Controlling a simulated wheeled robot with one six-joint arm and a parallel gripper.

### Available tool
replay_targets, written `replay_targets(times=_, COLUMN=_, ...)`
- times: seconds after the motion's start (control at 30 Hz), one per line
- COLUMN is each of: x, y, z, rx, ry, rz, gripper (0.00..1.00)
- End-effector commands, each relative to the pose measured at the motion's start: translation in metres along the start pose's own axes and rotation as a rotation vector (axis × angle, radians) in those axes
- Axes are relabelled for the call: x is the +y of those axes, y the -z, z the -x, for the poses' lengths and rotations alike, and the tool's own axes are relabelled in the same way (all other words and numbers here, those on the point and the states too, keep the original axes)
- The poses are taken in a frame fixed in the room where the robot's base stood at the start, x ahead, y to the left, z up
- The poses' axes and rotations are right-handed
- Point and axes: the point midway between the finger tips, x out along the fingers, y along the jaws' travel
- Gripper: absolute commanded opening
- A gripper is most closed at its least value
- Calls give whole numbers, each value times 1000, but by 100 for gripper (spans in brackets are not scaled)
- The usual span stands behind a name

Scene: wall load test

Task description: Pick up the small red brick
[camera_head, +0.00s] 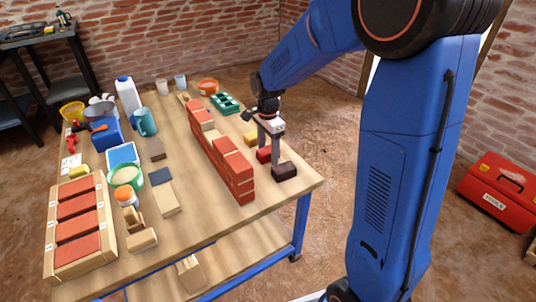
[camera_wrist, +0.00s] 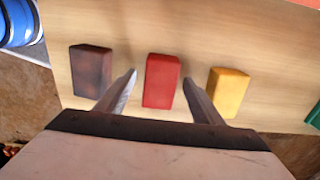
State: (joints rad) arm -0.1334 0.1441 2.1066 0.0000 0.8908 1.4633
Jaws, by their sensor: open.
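The small red brick (camera_wrist: 161,82) lies on the wooden table, in the middle of the wrist view. My gripper (camera_wrist: 160,85) is open, with one finger to either side of the red brick in that view. I cannot tell how far the fingertips are above the table. In the head view the red brick (camera_head: 264,155) shows just below my gripper (camera_head: 268,145), partly hidden by it. A dark brown brick (camera_wrist: 92,71) lies to its left in the wrist view and a yellow brick (camera_wrist: 229,92) to its right, both apart from it.
A red brick wall (camera_head: 222,155) with some tan blocks stands along the table (camera_head: 195,215), left of my gripper. A wooden tray (camera_head: 54,247) of larger red bricks, cups and tools fill the left side. A green crate (camera_head: 225,103) stands behind.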

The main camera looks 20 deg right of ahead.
Motion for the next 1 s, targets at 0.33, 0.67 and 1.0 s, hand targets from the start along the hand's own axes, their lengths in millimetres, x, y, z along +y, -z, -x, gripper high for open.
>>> replay_targets(times=0.33, x=0, y=0, z=0, rx=0, ry=1, rz=0, gripper=8)
replay_targets(times=0.67, x=-1, y=0, z=11, rx=0, ry=3, rz=0, gripper=8)
replay_targets(times=1.0, x=-1, y=0, z=70, rx=0, ry=4, rz=0, gripper=8)
